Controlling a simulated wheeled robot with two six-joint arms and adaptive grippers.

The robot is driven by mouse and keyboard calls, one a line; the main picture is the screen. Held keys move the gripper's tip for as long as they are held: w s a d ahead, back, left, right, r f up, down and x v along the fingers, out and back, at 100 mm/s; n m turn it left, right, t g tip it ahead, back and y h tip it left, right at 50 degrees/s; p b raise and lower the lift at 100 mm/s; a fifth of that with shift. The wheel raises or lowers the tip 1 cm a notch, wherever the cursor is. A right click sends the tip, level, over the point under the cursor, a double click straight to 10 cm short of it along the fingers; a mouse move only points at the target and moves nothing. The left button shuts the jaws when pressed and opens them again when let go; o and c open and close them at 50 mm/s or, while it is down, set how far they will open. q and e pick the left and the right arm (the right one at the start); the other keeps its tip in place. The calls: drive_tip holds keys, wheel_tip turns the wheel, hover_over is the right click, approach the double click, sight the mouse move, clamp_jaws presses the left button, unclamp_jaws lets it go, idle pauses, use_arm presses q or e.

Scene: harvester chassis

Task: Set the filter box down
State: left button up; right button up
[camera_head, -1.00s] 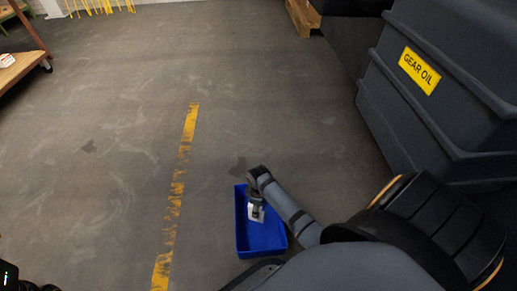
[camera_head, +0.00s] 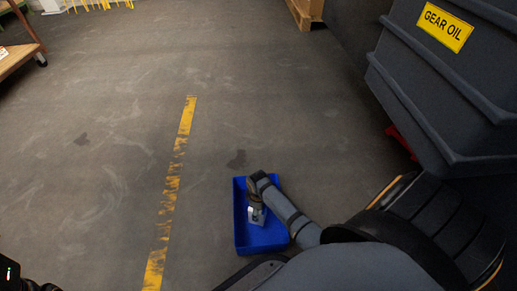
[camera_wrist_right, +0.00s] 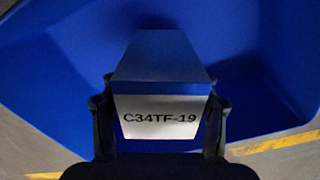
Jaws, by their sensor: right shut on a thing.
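The blue tray floor (camera_wrist_right: 50,75) fills most of the wrist view behind the box. I cannot tell whether the box touches the tray's bottom. My left gripper is not clearly in view.
A large dark container (camera_head: 430,85) with a GEAR OIL sign stands at the right. A worn yellow line (camera_head: 172,190) runs along the floor left of the tray. A cart (camera_head: 18,58) stands at the upper left. The floor beyond the tray is clear.

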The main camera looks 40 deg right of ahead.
drive_tip(key=o, duration=1.6)
drive_tip(key=shift+c, duration=0.2)
